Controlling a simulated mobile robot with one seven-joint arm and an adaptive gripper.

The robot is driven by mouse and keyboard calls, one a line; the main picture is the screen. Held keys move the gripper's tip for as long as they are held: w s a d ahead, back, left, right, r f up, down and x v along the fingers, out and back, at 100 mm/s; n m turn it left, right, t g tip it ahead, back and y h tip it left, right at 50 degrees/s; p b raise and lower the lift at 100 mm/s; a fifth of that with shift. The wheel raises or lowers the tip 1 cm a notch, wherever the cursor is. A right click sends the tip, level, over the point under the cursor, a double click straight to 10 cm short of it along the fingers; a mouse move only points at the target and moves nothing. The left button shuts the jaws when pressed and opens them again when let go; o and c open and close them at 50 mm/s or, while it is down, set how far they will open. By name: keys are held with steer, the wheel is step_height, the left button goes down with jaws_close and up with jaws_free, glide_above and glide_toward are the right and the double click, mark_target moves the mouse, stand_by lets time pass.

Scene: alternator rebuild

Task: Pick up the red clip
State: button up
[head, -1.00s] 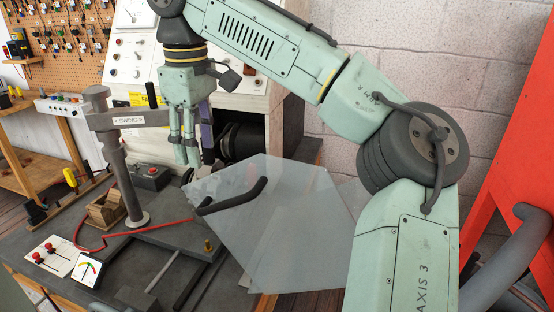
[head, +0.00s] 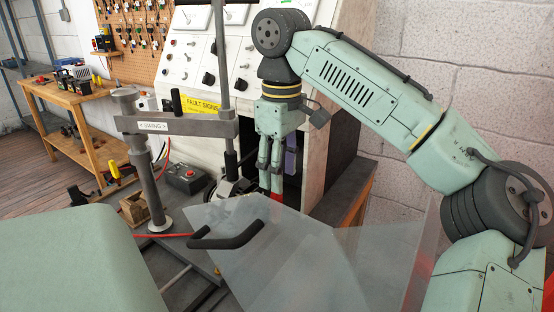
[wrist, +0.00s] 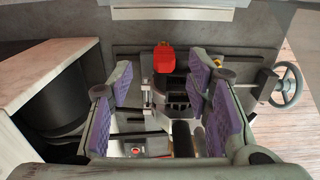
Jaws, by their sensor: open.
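The red clip (wrist: 164,58) shows in the wrist view just above the middle, on a dark stand or fixture, beyond the fingertips. My gripper (wrist: 162,88) is open there, with purple-padded fingers to the left and right and nothing held between them. In the head view my gripper (head: 270,166) points down in front of the dark opening of the test bench. A red piece (head: 276,183) shows right below its fingertips; it looks like the clip, but whether they touch I cannot tell.
A clear guard sheet (head: 310,250) with a black handle (head: 228,236) stands in front of the work spot. A steel post with a swing arm (head: 180,124) rises at the left. A white-topped cabinet (wrist: 48,70) is close at left in the wrist view.

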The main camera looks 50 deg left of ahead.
steer(key=f, duration=0.3)
steer(key=shift+s+a+f+p, duration=0.25)
steer(key=shift+s+f+p, duration=0.05)
steer(key=shift+s+f, duration=0.05)
steer(key=shift+f, duration=0.5)
steer(key=shift+c, duration=0.4)
steer(key=c, duration=0.8)
